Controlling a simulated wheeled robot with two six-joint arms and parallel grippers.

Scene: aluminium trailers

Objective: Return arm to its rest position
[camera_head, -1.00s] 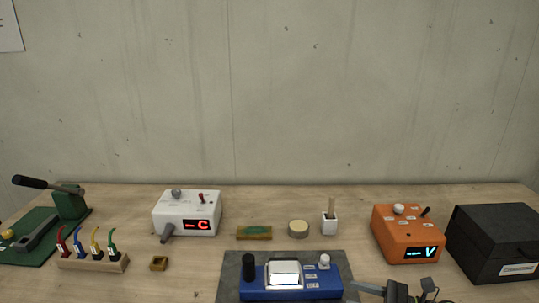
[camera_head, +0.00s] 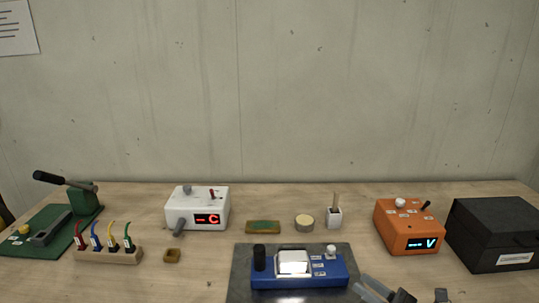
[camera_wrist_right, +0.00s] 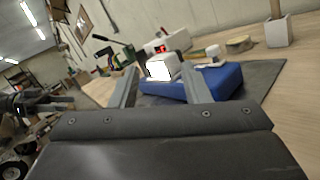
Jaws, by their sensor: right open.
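My right gripper (camera_head: 372,289) shows at the bottom edge of the head view, right of the blue device (camera_head: 300,274) and apart from it. Its two grey fingers are spread with nothing between them. In the right wrist view the open fingers (camera_wrist_right: 158,88) point toward the blue device (camera_wrist_right: 218,82) with its lit white top. The device sits on a dark mat (camera_head: 240,284). My left gripper is not in the head view.
An orange meter (camera_head: 408,228) and a black box (camera_head: 495,235) stand at right. A white unit (camera_head: 197,209), a cable rack (camera_head: 108,256) and a green press (camera_head: 84,199) stand at left. Small items stand behind the blue device. Bare wood shows at front left.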

